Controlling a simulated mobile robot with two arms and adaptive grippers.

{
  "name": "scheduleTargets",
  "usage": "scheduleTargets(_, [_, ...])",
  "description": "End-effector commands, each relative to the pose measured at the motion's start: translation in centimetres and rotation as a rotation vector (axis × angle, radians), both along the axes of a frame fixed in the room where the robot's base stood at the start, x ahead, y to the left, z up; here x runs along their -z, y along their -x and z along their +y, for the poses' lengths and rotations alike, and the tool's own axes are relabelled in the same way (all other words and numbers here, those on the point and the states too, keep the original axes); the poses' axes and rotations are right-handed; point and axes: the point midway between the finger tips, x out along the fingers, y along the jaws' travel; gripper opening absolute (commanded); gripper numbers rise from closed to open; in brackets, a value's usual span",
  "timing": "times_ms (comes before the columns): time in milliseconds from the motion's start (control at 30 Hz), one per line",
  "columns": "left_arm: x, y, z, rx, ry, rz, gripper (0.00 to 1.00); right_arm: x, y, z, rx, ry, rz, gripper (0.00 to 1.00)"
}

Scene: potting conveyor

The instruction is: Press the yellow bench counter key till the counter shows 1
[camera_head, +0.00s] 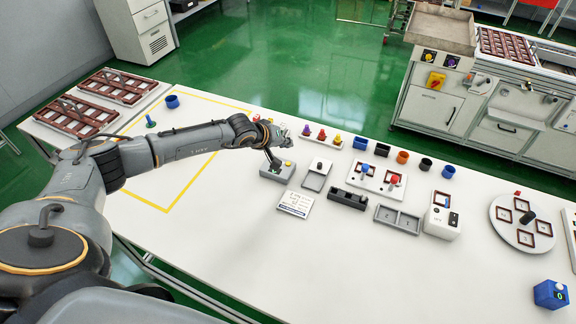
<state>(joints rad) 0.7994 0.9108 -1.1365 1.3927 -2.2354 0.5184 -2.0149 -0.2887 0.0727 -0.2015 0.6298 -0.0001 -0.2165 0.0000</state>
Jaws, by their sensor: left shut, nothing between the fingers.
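A grey box (277,173) stands on the white bench near the middle. A small yellow key (288,163) shows on its top; I take this box to be the bench counter. Its displayed number is too small to read. My left arm reaches across the bench from the left. My left gripper (273,161) is shut and empty, pointing down at the top of the grey box, just left of the yellow key. I cannot tell whether the fingertips touch the box or hover over it. My right gripper is not in view.
Several coloured pegs and cups stand behind. A blue box (551,294) sits at the front right. The front middle of the bench is clear.

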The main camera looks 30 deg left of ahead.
Motion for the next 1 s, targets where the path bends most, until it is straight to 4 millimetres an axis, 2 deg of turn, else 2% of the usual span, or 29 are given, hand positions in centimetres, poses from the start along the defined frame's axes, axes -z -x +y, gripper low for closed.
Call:
scheduleTargets(33, [1.3,0.0,0.0,0.001,0.0,0.002,0.0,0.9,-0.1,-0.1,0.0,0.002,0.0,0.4])
scheduleTargets(233, [4.4,0.0,-0.1,0.001,0.0,0.001,0.0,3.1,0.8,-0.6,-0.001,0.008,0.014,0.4])
scheduleTargets(333, [5.3,0.0,-0.1,0.001,0.001,-0.001,0.0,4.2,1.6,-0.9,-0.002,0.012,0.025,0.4])
scheduleTargets(500, [5.8,0.0,0.0,0.001,0.001,-0.001,0.0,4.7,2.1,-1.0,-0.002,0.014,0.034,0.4])
scheduleTargets(1000, [5.7,0.0,0.0,0.0,0.0,0.0,0.0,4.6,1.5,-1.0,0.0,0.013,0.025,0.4])
